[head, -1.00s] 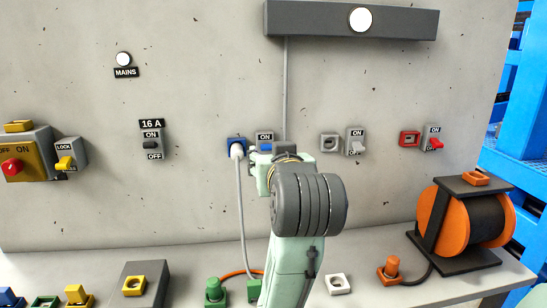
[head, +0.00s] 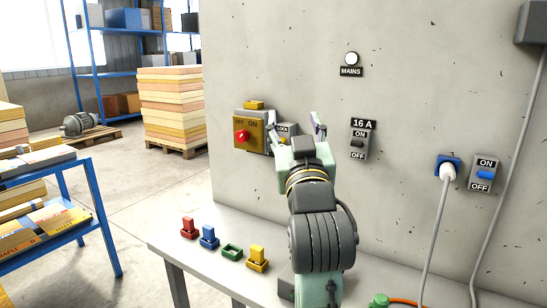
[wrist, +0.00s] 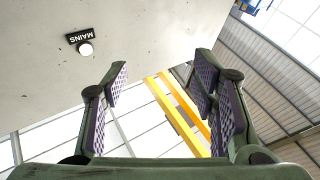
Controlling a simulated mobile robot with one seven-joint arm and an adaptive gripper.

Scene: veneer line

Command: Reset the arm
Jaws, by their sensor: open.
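My arm rises from the lower middle of the head view, in front of the grey wall panel (head: 400,70). My gripper (head: 299,132) is at its upper end, with its fingers pointing up and apart. In the wrist view my gripper (wrist: 162,78) is open, with nothing between its purple ridged pads. Behind that gap are the roof windows and a yellow beam. In the head view the gripper overlaps part of the lock switch (head: 286,129); I cannot tell how far it stands from the wall.
A yellow switch box (head: 250,139) with a red knob is left of the gripper. The 16 A switch (head: 358,145) is to its right. A white plug (head: 447,172) sits in the blue socket. Several coloured connectors stand on the bench (head: 215,262). A blue rack (head: 95,205) is at the left.

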